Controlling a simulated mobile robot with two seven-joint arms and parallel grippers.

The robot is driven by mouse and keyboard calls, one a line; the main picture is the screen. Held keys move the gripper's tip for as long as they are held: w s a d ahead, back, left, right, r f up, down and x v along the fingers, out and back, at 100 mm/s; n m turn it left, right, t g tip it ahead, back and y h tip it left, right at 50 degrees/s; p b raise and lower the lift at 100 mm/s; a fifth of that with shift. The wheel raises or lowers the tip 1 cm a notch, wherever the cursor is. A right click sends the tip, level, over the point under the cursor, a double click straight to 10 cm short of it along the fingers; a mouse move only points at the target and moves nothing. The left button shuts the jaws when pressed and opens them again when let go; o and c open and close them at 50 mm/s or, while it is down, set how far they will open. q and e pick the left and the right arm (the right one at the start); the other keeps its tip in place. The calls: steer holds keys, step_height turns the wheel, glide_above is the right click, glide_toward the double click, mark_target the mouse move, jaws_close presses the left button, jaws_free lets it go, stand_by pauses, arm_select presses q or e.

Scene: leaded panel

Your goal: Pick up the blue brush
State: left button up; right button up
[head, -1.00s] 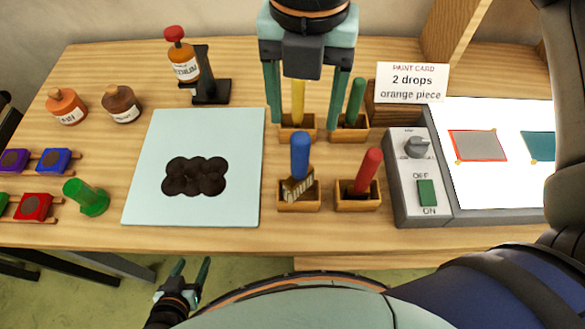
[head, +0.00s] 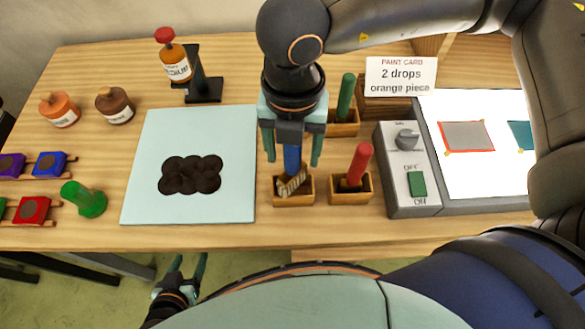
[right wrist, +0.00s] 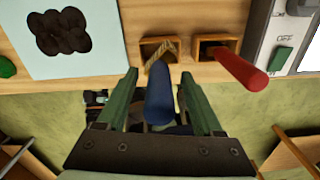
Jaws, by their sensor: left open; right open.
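The blue brush (head: 291,157) stands tilted in a small wooden holder (head: 279,200), its pale bristles down in the box. My right gripper (head: 291,160) is open above the holder, with one finger on each side of the blue handle. In the right wrist view the blue handle (right wrist: 159,103) lies between the two open green fingers (right wrist: 163,88), with gaps on both sides. The top of the handle is hidden by the gripper in the head view. My left gripper (head: 187,270) is open and empty below the table's front edge.
A red brush (head: 359,164) stands in a holder close to the right. A green brush (head: 346,97) stands behind it. A pale board (head: 231,135) with a dark blob lies left, and a grey switch box (head: 397,190) stands right.

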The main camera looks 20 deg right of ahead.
jaws_close()
stand_by(0.4)
stand_by(0.9)
